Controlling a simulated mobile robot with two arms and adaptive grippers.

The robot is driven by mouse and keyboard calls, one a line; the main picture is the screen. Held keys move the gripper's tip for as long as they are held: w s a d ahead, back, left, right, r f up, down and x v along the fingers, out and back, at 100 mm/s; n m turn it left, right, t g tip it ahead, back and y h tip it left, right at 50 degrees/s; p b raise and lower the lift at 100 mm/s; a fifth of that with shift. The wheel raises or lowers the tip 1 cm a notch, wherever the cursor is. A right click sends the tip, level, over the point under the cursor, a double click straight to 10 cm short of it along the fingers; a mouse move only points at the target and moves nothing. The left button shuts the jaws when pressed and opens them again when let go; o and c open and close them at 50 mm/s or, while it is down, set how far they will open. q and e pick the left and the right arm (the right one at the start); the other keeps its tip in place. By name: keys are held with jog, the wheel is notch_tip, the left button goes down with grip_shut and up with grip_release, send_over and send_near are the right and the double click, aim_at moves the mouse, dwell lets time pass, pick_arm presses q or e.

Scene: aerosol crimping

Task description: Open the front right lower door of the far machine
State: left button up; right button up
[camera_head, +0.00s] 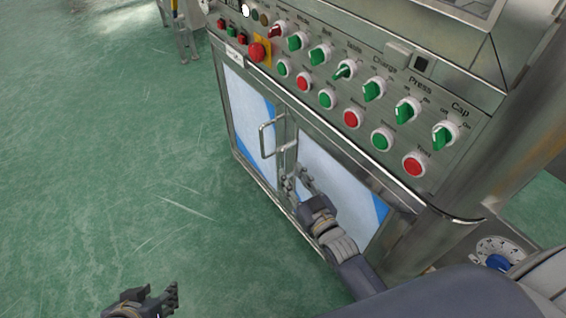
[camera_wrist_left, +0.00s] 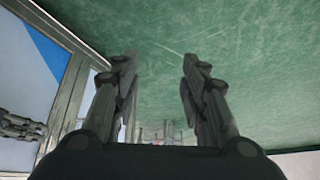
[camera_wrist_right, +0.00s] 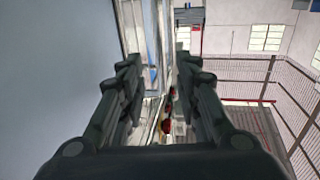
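The front right lower door (camera_head: 340,180) of the machine has a pale panel with a blue corner and looks shut. Its metal handle (camera_head: 289,158) stands on its left side, beside the handle (camera_head: 267,141) of the left lower door (camera_head: 249,115). My right gripper (camera_head: 296,183) is at the lower end of the right door's handle. In the right wrist view the fingers (camera_wrist_right: 154,90) are apart; I cannot tell whether the handle lies between them. My left gripper (camera_head: 172,297) is open and empty above the floor, with its fingers (camera_wrist_left: 160,80) apart in the left wrist view.
Above the doors is a control panel (camera_head: 325,75) with several green and red knobs and buttons, and a red emergency button (camera_head: 257,52) on yellow. The green floor (camera_head: 110,170) left of the machine is clear. A dial (camera_head: 497,248) shows at lower right.

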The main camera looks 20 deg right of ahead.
aim_at(284, 163)
jog(key=w, duration=0.2)
jog(key=w+b, duration=0.1)
jog(key=w, duration=0.1)
jog(key=w+a, duration=0.1)
jog(key=w, duration=0.1)
jog(key=shift+w, duration=0.2)
pick_arm(q)
jog(key=w+d+r+t+h, duration=0.1)
jog(key=w+d+r+t, duration=0.1)
jog(key=w+r+t, duration=0.2)
jog(key=w, duration=0.3)
jog(key=shift+d+r, duration=0.15)
jog(key=shift+d, duration=0.1)
jog(key=shift+w, duration=0.1)
pick_arm(e)
grip_shut()
